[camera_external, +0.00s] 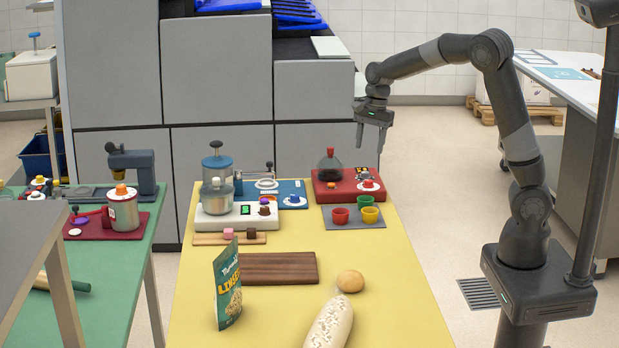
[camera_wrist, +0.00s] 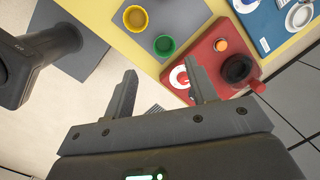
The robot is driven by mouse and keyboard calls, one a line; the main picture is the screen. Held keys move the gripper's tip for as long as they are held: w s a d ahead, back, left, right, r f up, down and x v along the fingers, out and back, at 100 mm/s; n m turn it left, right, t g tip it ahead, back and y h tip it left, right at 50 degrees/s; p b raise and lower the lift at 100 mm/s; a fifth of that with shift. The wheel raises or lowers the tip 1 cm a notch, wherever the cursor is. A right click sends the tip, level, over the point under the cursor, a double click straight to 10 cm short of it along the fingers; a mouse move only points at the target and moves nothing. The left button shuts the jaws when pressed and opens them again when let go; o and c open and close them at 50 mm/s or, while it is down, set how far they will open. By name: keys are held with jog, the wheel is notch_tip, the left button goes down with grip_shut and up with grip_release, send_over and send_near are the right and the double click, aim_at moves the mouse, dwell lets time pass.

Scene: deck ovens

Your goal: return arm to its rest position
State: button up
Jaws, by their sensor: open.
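My gripper (camera_external: 370,136) is open and empty, hanging with its fingers down at the back right of the yellow table (camera_external: 407,290). It is held above table height, near the red tray (camera_external: 325,196) and its dark round vessel (camera_external: 329,170). My arm is raised and bent, reaching left from its base at the right. In the wrist view my gripper (camera_wrist: 160,90) shows two dark fingers spread apart with nothing between them. Past the fingertips lie the red tray (camera_wrist: 208,65), the green cup (camera_wrist: 164,45) and the yellow cup (camera_wrist: 135,18).
A grey mat (camera_external: 350,224) holds red, green and yellow cups. A blender-like device (camera_external: 216,180), a brown board (camera_external: 265,268), a green packet (camera_external: 227,285), a round bun (camera_external: 350,281) and a loaf (camera_external: 329,325) stand on the table. Grey ovens (camera_external: 217,80) rise behind. Open floor (camera_external: 425,190) lies right of the table.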

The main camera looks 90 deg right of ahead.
jog(key=s+a+r+n+t, duration=0.1)
jog(key=s+a+r+n, duration=0.15)
jog(key=a+n, duration=0.55)
jog(key=s+a+r+n+t, duration=0.1)
jog(key=a+r+n, duration=0.25)
jog(key=a, duration=0.85)
jog(key=s+a+n+t, duration=0.2)
jog(key=s+a+n, duration=1)
jog(key=a, duration=0.2)
jog(key=shift+a+r+n+h, duration=0.15)
jog(key=shift+r+n+h, duration=0.15)
jog(key=shift+n, duration=0.05)
